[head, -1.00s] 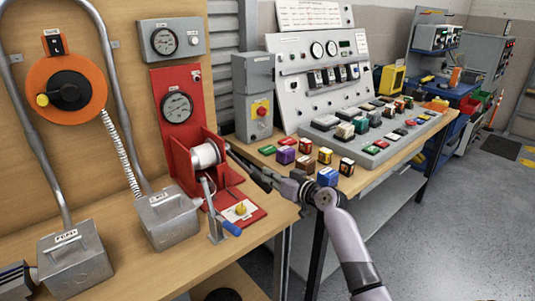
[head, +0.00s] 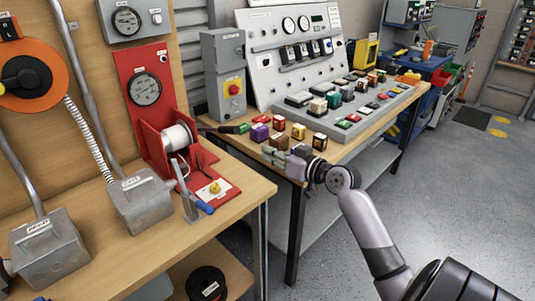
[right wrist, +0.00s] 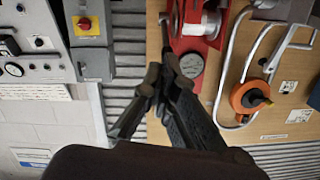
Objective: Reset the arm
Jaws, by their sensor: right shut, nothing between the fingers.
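My right gripper (head: 272,152) reaches in from the lower right in the head view, over the front edge of the bench near several small coloured blocks. It holds nothing. In the right wrist view its dark fingers (right wrist: 171,62) are together and empty, with the red stand (right wrist: 190,45) behind them, seen upside down. In the head view the red stand (head: 136,78) with its gauge and white spool (head: 177,137) is left of the gripper and apart from it. My left gripper is not in view.
A blue-handled lever (head: 205,207) stands at the red base. A grey sloped console (head: 330,124) with several coloured modules is behind the gripper. Two grey boxes (head: 48,245) with conduits stand at left.

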